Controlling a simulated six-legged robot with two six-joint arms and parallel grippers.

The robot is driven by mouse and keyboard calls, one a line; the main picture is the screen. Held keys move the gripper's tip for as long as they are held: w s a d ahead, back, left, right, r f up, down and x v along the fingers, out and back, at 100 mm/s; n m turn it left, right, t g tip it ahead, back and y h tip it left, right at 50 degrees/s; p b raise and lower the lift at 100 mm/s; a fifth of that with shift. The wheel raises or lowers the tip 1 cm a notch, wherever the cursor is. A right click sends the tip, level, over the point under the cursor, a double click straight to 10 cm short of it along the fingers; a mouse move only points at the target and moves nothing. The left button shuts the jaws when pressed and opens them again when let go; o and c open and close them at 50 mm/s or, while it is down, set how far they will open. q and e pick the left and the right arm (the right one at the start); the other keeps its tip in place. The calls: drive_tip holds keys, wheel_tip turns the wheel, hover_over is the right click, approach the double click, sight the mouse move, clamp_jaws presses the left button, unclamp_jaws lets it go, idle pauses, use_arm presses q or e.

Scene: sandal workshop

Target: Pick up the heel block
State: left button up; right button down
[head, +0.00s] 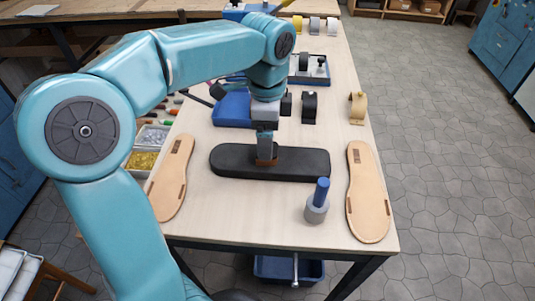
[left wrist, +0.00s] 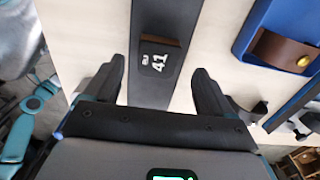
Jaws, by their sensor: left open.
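A small brown block, which looks like the heel block (head: 266,161), is on the long black board (head: 232,160) near the middle of the table. In the left wrist view, the brown block (left wrist: 160,38) shows as a narrow bar across the black board (left wrist: 166,14), beside a white "41" mark. My left gripper (head: 266,150) points down over the block and partly hides it. In the left wrist view, its fingers (left wrist: 160,72) are open, one to each side of the board, and the block lies beyond the fingertips. They hold nothing. My right gripper is not in view.
Tan insoles lie left (head: 168,190) and right (head: 368,200) of the board. A grey, blue-handled tool (head: 317,205) stands near the front edge. Trays (head: 146,160) are left.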

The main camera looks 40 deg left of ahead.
use_arm(q)
drive_tip(key=f, duration=0.2)
drive_tip(key=shift+s+d+f, duration=0.1)
drive_tip(key=shift+s+f, duration=0.1)
drive_tip(key=shift+f, duration=0.2)
drive_tip(key=shift+w+f, duration=0.1)
drive_tip(key=shift+f, duration=0.35)
drive_tip(key=c, duration=1.1)
drive_tip(key=shift+r, duration=0.2)
drive_tip(key=shift+c, duration=0.2)
